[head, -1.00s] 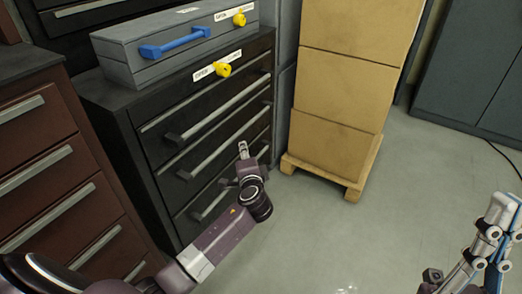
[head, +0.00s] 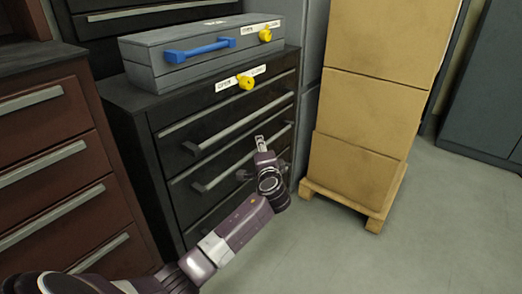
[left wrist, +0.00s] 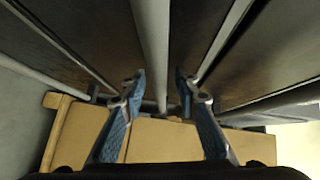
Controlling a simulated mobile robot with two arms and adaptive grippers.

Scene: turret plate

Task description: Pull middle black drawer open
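The black drawer cabinet (head: 160,130) stands left of centre in the head view, its several drawers each with a long grey bar handle. The drawers look shut. A middle drawer's handle (head: 225,172) runs behind my left gripper (head: 260,141), which is in front of the cabinet face. In the left wrist view, my left gripper (left wrist: 160,78) is open, with blue-padded fingers apart. A grey handle bar (left wrist: 152,40) lines up with the gap between them. I cannot tell whether the fingers reach around it. Part of the lower drawers is hidden by my left arm. My right gripper is out of view.
A grey case (head: 200,65) with a blue handle and yellow knob sits on the cabinet. A red-brown drawer unit (head: 60,150) stands close on the left. Stacked cardboard boxes (head: 365,110) on a wooden pallet (head: 375,212) stand right. Floor in front (head: 340,255) is clear.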

